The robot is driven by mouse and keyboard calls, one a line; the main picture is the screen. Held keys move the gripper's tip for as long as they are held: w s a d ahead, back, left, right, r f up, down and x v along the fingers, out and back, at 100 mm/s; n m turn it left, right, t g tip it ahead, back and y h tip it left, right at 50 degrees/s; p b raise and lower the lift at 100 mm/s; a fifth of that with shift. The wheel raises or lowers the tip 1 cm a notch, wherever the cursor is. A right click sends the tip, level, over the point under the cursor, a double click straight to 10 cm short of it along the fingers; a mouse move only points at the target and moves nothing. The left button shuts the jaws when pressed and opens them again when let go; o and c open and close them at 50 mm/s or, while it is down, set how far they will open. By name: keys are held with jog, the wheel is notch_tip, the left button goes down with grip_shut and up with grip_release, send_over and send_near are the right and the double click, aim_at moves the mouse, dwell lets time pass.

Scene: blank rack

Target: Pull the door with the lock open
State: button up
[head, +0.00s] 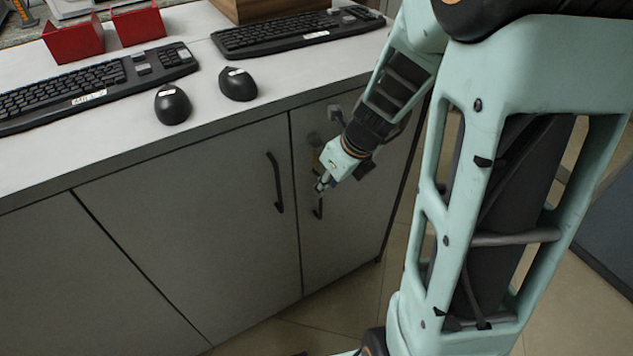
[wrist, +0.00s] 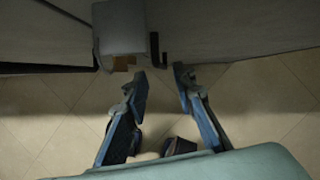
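In the head view, the right cabinet door (head: 350,230) is grey and looks shut. A dark vertical handle (head: 319,210) is near its left edge, partly hidden behind my gripper (head: 321,187). A small greyish-brown fitting (head: 314,141), possibly the lock, shows on this door above the gripper. In the wrist view, my gripper (wrist: 160,73) is open and empty, its two fingers apart. A dark handle (wrist: 154,49) lies just beyond the gap between the fingertips, seemingly not touched. A grey block (wrist: 119,30), possibly the lock, stands out left of the handle.
The neighbouring door (head: 200,220) has its own dark handle (head: 275,182) and looks shut. The white countertop (head: 120,140) above holds keyboards (head: 290,33), two mice (head: 172,104) and red boxes (head: 73,40). Tiled floor (head: 345,300) in front is clear.

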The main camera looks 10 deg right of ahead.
jog(key=b+x, duration=0.2)
jog(key=x, duration=0.4)
jog(key=shift+w+f, duration=0.1)
jog(key=shift+f, duration=0.25)
grip_shut()
